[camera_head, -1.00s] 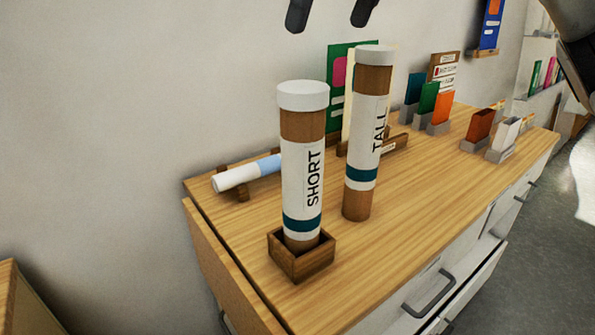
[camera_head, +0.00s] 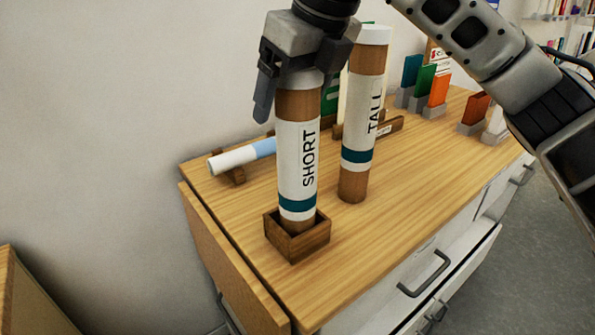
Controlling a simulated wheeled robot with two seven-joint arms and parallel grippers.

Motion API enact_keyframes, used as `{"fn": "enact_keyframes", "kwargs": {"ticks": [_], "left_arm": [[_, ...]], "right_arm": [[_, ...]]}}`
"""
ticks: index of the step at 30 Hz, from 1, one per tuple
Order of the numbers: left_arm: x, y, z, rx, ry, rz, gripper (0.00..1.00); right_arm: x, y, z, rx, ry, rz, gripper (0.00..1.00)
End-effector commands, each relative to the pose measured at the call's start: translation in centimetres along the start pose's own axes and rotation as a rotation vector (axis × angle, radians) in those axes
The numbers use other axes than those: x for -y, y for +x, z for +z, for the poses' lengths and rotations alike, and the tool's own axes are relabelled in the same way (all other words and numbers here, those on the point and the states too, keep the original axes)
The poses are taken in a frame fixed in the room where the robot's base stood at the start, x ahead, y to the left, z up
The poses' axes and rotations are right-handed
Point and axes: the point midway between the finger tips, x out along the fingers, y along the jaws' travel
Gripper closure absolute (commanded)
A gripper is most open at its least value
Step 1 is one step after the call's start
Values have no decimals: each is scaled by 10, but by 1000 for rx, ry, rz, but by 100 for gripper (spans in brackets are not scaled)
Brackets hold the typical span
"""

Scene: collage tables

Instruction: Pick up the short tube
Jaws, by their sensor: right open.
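The short tube (camera_head: 297,165) is a brown cylinder with a white label reading SHORT and a teal band. It stands upright in a small square wooden holder (camera_head: 297,241) near the table's left end. My right gripper (camera_head: 298,92) is over the tube's top, fingers pointing down. One finger shows to the left of the tube and the other to its right at the back. The gripper hides most of the white cap. The jaws are open, and I cannot tell whether they touch the tube. My left gripper is not in view.
The tall tube (camera_head: 362,125) stands upright close on the right. A white and blue roll (camera_head: 243,157) lies on a wooden rest behind left. Coloured cards (camera_head: 436,90) in grey stands fill the back right. The wooden tabletop (camera_head: 400,200) is clear in front.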

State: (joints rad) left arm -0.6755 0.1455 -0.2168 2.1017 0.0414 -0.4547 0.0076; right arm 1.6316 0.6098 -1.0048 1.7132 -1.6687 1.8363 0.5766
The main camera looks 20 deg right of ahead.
Motion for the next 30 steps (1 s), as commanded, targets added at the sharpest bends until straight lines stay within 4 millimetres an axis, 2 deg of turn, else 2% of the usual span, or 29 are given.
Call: {"fn": "enact_keyframes", "kwargs": {"ticks": [7, 8, 14, 15, 23, 26, 30], "left_arm": [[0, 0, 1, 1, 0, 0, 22], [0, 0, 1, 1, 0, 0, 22], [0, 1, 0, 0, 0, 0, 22], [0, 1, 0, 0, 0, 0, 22], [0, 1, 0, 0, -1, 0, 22], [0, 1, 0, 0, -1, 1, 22], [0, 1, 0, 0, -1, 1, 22]], "right_arm": [[0, 3, 0, 0, 0, 0, 16], [0, 3, 0, 0, 0, 0, 22], [0, 3, 0, 0, 0, 0, 77], [0, 2, 0, 2, 0, 0, 80], [0, -2, 2, 4, 1, 0, 80], [0, -14, 8, 6, 1, 0, 80], [0, -41, 19, 6, 1, -1, 80]]}}
